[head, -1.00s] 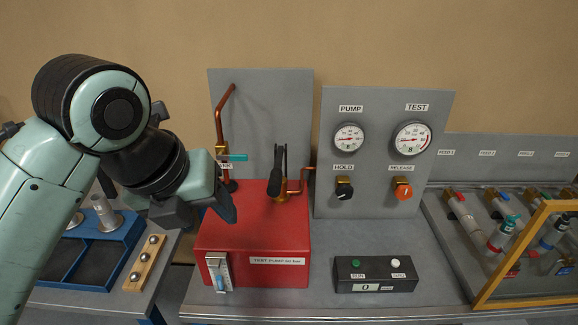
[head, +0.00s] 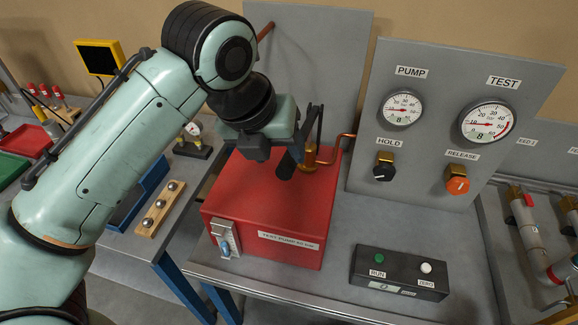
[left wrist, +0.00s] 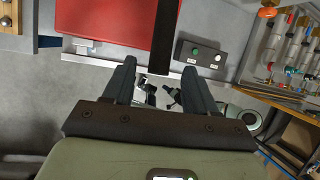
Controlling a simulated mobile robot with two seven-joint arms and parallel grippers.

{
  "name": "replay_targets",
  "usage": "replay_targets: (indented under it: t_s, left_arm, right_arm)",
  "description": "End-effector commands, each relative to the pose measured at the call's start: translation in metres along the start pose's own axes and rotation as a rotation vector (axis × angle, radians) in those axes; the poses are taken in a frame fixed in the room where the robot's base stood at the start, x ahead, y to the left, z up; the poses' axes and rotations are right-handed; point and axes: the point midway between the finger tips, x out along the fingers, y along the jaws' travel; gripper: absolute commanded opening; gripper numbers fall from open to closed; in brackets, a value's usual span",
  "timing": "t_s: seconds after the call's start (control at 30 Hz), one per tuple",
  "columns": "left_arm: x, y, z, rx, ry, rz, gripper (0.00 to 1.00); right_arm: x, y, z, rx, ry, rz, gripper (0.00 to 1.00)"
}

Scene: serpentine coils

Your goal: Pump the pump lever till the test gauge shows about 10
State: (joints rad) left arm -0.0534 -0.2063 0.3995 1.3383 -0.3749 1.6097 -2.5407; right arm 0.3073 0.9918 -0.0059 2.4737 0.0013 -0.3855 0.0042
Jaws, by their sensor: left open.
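The pump lever (head: 288,162) is a black handle that rises at the back right of the red test pump box (head: 260,215). My left gripper (head: 275,148) is open at the lever's left side, above the box, and partly covers the lever in the head view. In the left wrist view, a black bar (left wrist: 162,40), seemingly the lever, shows between the spread fingers of the left gripper (left wrist: 158,75). I cannot tell whether they touch it. The test gauge (head: 487,122) shows the figure 8, and so does the pump gauge (head: 402,108). My right gripper is not in view.
A black HOLD knob (head: 384,172) and an orange RELEASE knob (head: 457,185) sit below the gauges. A black button box (head: 400,272) stands in front of the panel. Bare bench lies between it and the pump box. A wooden strip (head: 160,210) lies at the left.

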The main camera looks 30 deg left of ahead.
Motion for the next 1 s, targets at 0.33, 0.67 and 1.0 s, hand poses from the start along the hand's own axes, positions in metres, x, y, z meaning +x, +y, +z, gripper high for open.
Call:
replay_targets:
  t_s: [0.33,0.67,1.0]
  left_arm:
    - [0.059,0.0,-0.001,0.0,0.003,0.0,0.57]
    - [0.066,0.0,0.0,0.0,-0.001,-0.002,0.57]
    - [0.065,0.0,0.0,0.0,-0.001,-0.002,0.0]
  right_arm:
    - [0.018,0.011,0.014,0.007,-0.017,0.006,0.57]
    - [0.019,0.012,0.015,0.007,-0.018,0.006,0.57]
    - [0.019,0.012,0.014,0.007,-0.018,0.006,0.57]
